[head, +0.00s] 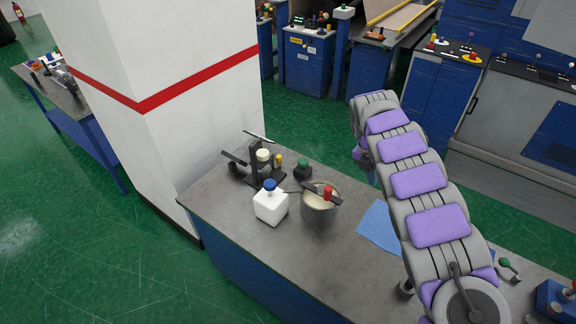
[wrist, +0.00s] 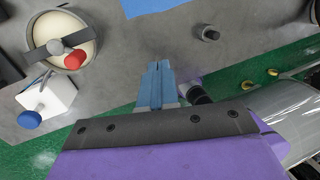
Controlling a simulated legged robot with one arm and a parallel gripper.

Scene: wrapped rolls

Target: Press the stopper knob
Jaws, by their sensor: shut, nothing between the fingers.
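A round metal pot (head: 318,222) with pale contents stands on the grey bench, a dark bar across its top. The pot (wrist: 90,22) and red knob (wrist: 75,60) show at upper left in the wrist view. A black box with a green button (head: 303,164) stands behind. I cannot tell which part is the stopper knob. My gripper (wrist: 158,66) is shut and empty, apart from the pot; the arm hides it in the head view.
A blue cloth (head: 380,229) lies right of the pot. A black stand (head: 254,163) is at the bench's back left, near a white pillar (head: 170,70). A green-knobbed lever (head: 505,262) is at right. A small grey cylinder (wrist: 207,33) stands on the bench.

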